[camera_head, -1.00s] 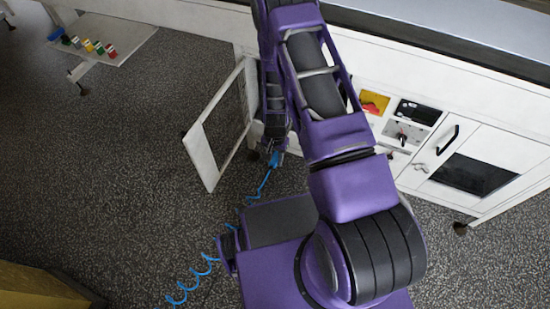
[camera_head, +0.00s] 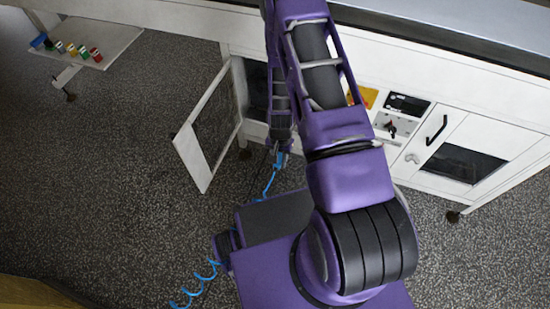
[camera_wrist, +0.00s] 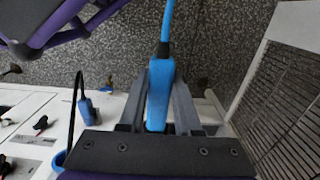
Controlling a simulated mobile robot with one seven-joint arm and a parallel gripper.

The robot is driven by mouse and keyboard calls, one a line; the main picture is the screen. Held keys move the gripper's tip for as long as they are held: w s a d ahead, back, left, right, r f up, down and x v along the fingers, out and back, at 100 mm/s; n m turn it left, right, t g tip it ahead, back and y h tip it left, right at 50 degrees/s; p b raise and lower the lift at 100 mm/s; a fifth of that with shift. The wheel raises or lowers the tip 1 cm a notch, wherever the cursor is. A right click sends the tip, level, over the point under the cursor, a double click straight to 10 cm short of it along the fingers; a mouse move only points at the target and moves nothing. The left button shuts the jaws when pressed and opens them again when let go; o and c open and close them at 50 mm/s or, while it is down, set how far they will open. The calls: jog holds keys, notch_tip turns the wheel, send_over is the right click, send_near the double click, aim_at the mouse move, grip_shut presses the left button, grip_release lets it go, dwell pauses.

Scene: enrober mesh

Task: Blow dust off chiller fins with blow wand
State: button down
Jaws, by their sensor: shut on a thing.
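My gripper (camera_wrist: 158,95) is shut on the blue blow wand (camera_wrist: 158,82), which lies between its two grey fingers in the wrist view. A blue hose runs from the wand away from the gripper. In the head view my gripper (camera_head: 279,142) is low in front of the white machine, and a bit of the blue wand (camera_head: 281,157) shows below it. A dark opening (camera_head: 256,88) in the machine lies behind my arm; I cannot make out chiller fins inside. In the wrist view a slatted grey surface in a white frame (camera_wrist: 285,85) stands close on the right. The wand's nozzle is hidden.
An open white framed door (camera_head: 188,158) stands left of my gripper. The coiled blue hose (camera_head: 200,285) trails over the floor past my base. A control panel (camera_head: 397,123) and closed cabinet door (camera_head: 470,150) are right of my arm.

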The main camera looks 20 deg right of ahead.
jog(key=s+d, duration=0.3)
jog(key=d, duration=0.2)
jog(key=shift+s, duration=0.25)
dwell(0.6)
jog(key=shift+s+a, duration=0.1)
jog(key=shift+a, duration=0.05)
dwell(0.5)
